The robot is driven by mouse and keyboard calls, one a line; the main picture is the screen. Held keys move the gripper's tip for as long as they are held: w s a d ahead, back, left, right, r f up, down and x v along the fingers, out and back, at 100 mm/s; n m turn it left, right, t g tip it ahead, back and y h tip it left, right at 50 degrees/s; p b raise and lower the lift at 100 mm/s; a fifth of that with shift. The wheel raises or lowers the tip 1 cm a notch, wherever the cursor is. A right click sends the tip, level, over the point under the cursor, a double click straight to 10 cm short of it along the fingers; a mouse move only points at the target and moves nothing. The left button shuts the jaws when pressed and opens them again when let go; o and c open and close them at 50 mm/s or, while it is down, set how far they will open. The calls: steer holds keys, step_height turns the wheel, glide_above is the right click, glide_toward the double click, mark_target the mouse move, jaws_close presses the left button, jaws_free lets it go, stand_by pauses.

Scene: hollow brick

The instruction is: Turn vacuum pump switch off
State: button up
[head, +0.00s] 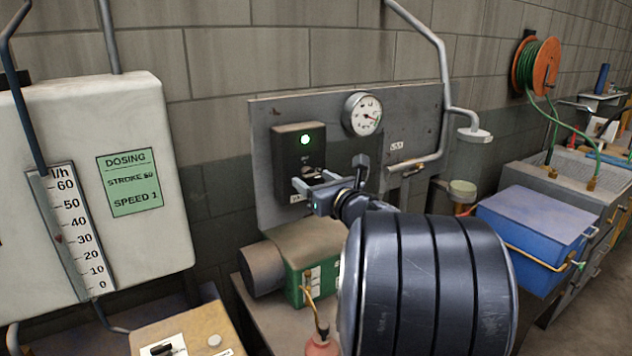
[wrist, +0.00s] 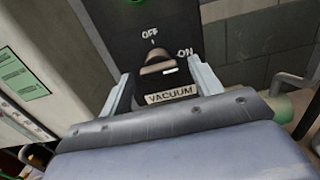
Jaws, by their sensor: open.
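The vacuum pump switch (wrist: 158,62) is a rotary knob on a dark box (head: 288,152) fixed to a grey wall panel. In the wrist view OFF is printed above the knob, ON to its upper right, and a VACUUM label (wrist: 171,94) sits below. I cannot tell clearly which mark the knob points to. A green lamp (head: 305,139) above it is lit. My gripper (head: 313,181) is open in front of the box. In the wrist view my gripper (wrist: 160,68) has one finger on each side of the knob, apart from it.
A round gauge (head: 363,114) and a bent grey pipe (head: 442,70) are on the panel right of the box. A green and grey pump (head: 300,262) stands below. A white dosing cabinet (head: 95,190) is at left, a blue box (head: 535,225) at right.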

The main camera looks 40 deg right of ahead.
steer(key=shift+c, duration=0.5)
steer(key=c, duration=0.9)
steer(key=shift+f+n+b, duration=0.15)
steer(key=shift+n+b, duration=0.15)
steer(key=shift+b, duration=0.3)
steer(key=shift+d+r+n+b, duration=0.1)
steer(key=shift+r+n+b, duration=0.05)
steer(key=shift+n+b, duration=4.45)
steer(key=shift+d+r+n+b, duration=0.1)
steer(key=shift+n+b, duration=3.9)
steer(key=shift+b, duration=1.05)
